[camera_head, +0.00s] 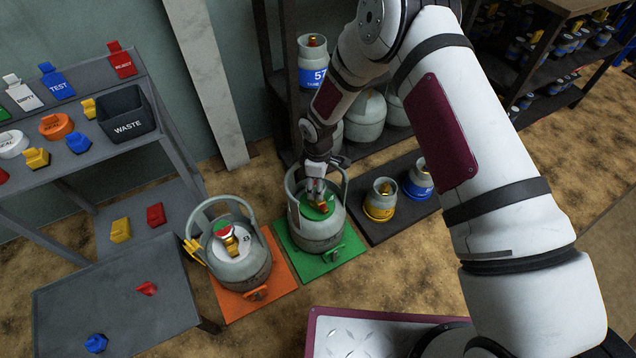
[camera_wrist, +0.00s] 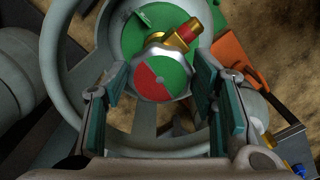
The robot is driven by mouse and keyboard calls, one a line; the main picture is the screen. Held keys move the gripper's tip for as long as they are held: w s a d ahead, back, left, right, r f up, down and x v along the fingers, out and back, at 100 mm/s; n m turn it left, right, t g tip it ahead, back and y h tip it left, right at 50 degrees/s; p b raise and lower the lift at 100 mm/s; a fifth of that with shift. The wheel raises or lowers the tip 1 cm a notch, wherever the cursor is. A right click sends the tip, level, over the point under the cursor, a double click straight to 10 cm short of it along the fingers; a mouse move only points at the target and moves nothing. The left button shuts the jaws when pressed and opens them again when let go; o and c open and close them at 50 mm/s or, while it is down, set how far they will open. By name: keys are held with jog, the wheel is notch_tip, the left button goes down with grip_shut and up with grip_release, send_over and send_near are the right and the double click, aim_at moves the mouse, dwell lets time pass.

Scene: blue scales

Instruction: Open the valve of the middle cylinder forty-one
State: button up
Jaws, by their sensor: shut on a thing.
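The grey cylinder (camera_head: 316,228) on the green mat stands between the cylinder on the orange mat and the dark mat. I cannot read a number on it. Its round valve knob (camera_wrist: 163,78), half red and half green, shows in the wrist view with a brass outlet (camera_wrist: 182,34) behind it and a green disc around it. The arm partly hides the knob in the head view.
A second grey cylinder (camera_head: 243,262) with a raised collar stands close by on an orange mat (camera_head: 228,306). Small cylinders (camera_head: 380,201) stand on a dark mat to the right. A grey rack with a waste bin (camera_head: 126,113) is left; shelves are behind.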

jog(key=o, duration=1.1)
jog(key=shift+o, duration=0.2)
notch_tip(320, 180, up, 12)
